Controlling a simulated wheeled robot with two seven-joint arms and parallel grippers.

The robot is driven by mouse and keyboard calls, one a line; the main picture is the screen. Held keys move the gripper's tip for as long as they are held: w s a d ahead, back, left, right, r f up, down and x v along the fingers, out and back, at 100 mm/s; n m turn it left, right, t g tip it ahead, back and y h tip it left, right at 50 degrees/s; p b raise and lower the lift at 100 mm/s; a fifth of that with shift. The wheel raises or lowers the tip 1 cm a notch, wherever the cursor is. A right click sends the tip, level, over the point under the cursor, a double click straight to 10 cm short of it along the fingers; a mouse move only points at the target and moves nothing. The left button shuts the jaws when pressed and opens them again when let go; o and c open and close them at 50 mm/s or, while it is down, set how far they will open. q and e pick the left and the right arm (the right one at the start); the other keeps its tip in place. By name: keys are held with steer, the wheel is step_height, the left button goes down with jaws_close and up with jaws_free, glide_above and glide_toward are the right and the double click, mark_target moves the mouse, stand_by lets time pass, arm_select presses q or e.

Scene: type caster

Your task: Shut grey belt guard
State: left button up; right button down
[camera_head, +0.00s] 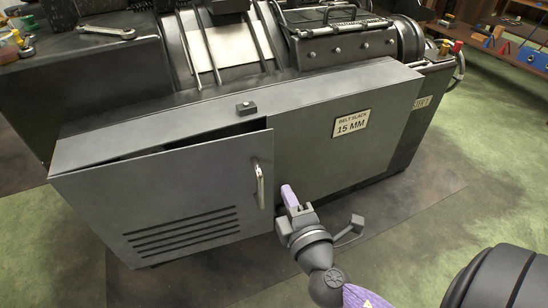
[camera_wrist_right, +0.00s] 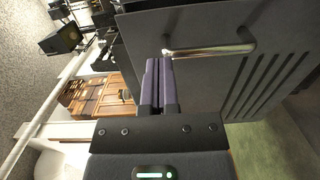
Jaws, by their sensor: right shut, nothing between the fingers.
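The grey belt guard door (camera_head: 160,208) has louvre slots and is ajar on the front of the machine. A dark gap shows along its top, widest towards its right, handle side. Its metal bar handle (camera_head: 260,186) stands upright near that right edge. In the right wrist view the door (camera_wrist_right: 205,82) fills the upper right, with the handle (camera_wrist_right: 215,50) across it. My right gripper (camera_head: 288,195) is shut and empty, just right of the handle and in front of the fixed panel. Its purple fingers (camera_wrist_right: 153,80) point at the handle's end; contact cannot be told. My left gripper is not in view.
The fixed front panel (camera_head: 325,150) carries a "BELT SLACK 15 MM" label (camera_head: 351,123). A small black block (camera_head: 246,108) sits on the housing top. A wrench (camera_head: 107,31) lies at the back left. The green floor (camera_head: 480,190) at the right is mostly clear.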

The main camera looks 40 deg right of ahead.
mark_target(268, 155)
steer(key=b+x, duration=0.1)
steer(key=x, duration=0.7)
steer(key=shift+w+d+f, duration=0.1)
steer(key=shift+w, duration=0.05)
steer(key=shift+w+d+b, duration=0.2)
steer(key=shift+w+b, duration=0.1)
steer(key=shift+w, duration=0.25)
